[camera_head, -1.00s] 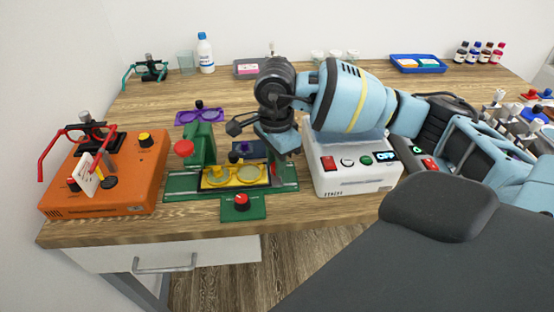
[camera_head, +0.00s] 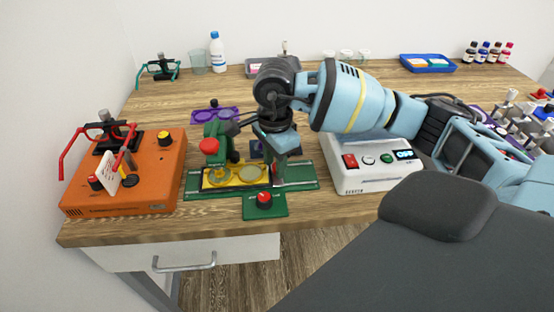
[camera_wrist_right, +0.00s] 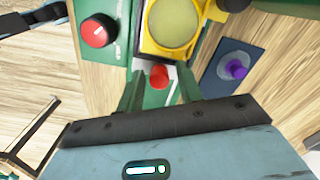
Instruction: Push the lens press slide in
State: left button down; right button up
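The green lens press (camera_head: 305,180) stands near the table's front edge, with a red dial (camera_head: 264,198) in front and a red knob (camera_head: 209,146) on its upright at the left. Its yellow slide (camera_head: 237,186) carries two round cups, the left one close to the upright. My right gripper (camera_head: 278,178) is low over the rail at the slide's right end. In the right wrist view, its two fingers (camera_wrist_right: 160,84) stand apart on either side of the slide's small red knob (camera_wrist_right: 158,77). Contact with the knob cannot be told. My left gripper is not in view.
An orange device (camera_head: 130,180) with red glasses stands left. A white box with buttons (camera_head: 370,180) is close on the right. A blue pad with a purple knob (camera_wrist_right: 235,70) lies beside the press.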

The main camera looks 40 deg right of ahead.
jog(key=shift+o, duration=0.5)
jog(key=shift+d, duration=0.1)
notch_tip(320, 180, up, 7)
jog(key=shift+f, duration=0.2)
jog(key=shift+r, duration=0.6)
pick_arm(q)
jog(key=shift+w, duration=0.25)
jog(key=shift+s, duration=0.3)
